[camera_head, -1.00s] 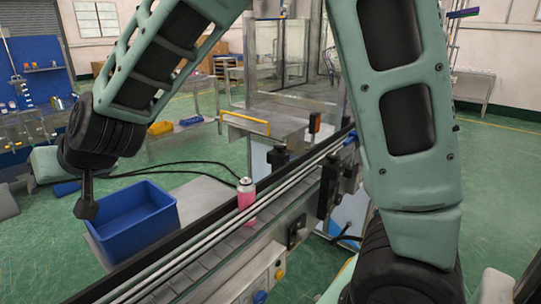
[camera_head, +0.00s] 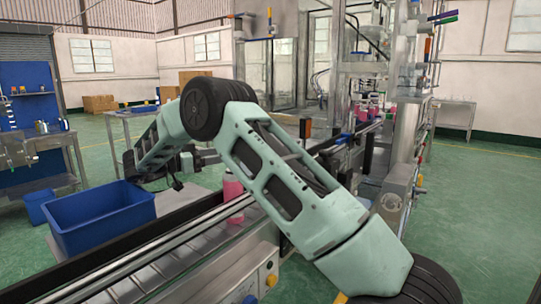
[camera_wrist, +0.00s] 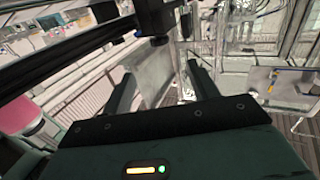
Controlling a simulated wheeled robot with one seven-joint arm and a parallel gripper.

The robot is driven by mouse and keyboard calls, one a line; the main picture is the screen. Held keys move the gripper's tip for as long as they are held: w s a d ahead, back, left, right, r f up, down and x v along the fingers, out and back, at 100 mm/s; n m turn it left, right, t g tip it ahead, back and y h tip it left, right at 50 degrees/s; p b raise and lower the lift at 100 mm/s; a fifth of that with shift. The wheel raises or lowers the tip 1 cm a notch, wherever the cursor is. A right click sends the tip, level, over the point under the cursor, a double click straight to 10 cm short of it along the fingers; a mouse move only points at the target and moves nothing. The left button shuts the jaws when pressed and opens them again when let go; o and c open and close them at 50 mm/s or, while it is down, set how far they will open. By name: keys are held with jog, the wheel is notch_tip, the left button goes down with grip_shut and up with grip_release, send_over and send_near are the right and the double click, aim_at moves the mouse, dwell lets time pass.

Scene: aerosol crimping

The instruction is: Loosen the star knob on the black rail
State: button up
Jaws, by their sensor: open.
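My gripper shows in the wrist view (camera_wrist: 160,68) with its two dark fingers apart and nothing between them. A dark knob-like piece (camera_wrist: 158,41) hangs under a black block just beyond the fingertips; I cannot tell whether it is the star knob. Black rail bars (camera_wrist: 60,66) cross the upper left of the wrist view. In the head view the black rail (camera_head: 115,248) runs along the conveyor's far side.
A pink can (camera_head: 232,188) stands by the rail, partly behind my arm; pink also shows at the wrist view's left edge. A blue bin (camera_head: 100,222) stands left of the conveyor. Black brackets (camera_head: 368,152) and a metal-framed machine stand right. Green floor is open at far right.

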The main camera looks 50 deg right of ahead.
jog(key=p+x, duration=0.1)
jog(key=x, duration=1.6)
jog(key=shift+s+d, duration=0.1)
jog(key=shift+s, duration=0.1)
jog(key=c, duration=1)
